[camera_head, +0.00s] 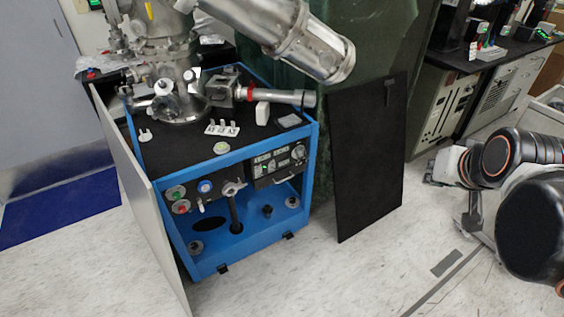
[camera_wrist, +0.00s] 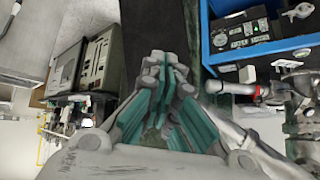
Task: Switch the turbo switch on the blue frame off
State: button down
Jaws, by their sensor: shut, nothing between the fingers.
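The blue frame (camera_head: 315,160) stands left of centre in the head view. Its front bears a black control box (camera_head: 278,166) with small switches and a knob. Left of the box are round green, red and blue controls (camera_head: 205,186). I cannot tell which one is the turbo switch. In the wrist view part of the blue frame (camera_wrist: 207,62) and the control box (camera_wrist: 240,32) show at the upper right, turned over. My gripper (camera_wrist: 166,72) is shut and empty, apart from the frame. The head view shows my arm at the right, but not the fingertips.
A leaning black panel (camera_head: 366,155) stands right of the frame, and a pale panel (camera_head: 140,205) stands at its left. Metal vacuum parts (camera_head: 180,100) sit on top. The light floor (camera_head: 330,275) in front is mostly clear. Equipment racks (camera_head: 450,105) stand at the back right.

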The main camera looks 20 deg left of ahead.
jog(key=w+a+f+t+y+p, duration=0.15)
jog(key=w+a+f, duration=0.35)
jog(key=w+a, duration=0.65)
jog(key=w+a+f+t+y, duration=0.15)
jog(key=w+a+f, duration=0.5)
jog(key=w, duration=0.75)
jog(key=a+f+y, duration=0.2)
jog(key=a+f, duration=0.8)
jog(key=f, duration=0.2)
jog(key=a+f+y+p, duration=0.1)
jog(key=a+f, duration=0.9)
jog(key=f, duration=0.3)
jog(key=shift+a+m+y, duration=0.4)
jog(key=b+x, duration=0.3)
jog(key=x, duration=0.6)
jog(key=shift+w+a, duration=0.3)
jog(key=shift+w, duration=0.2)
